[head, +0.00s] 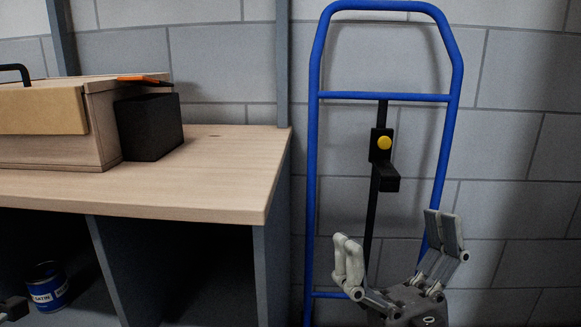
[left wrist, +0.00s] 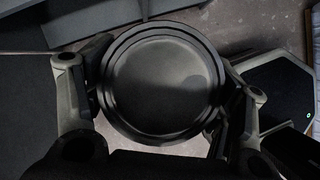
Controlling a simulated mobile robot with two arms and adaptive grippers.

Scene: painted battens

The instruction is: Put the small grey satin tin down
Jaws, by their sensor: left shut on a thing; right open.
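In the left wrist view my left gripper (left wrist: 160,100) has one finger on each side of a round dark grey tin (left wrist: 165,85). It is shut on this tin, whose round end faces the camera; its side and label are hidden. I cannot make out this tin in the head view. A small grey and black part, perhaps of my left arm, shows at the head view's lower left edge. My right gripper (head: 405,265) is open and empty, in front of the blue frame.
A blue tin (head: 47,285) with a SATIN label is in the bench's lower left compartment. The wooden bench top (head: 225,165) bears a wooden box (head: 100,130) and a black block (head: 149,127); its right front part is clear. A blue tubular frame (head: 316,150) stands right.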

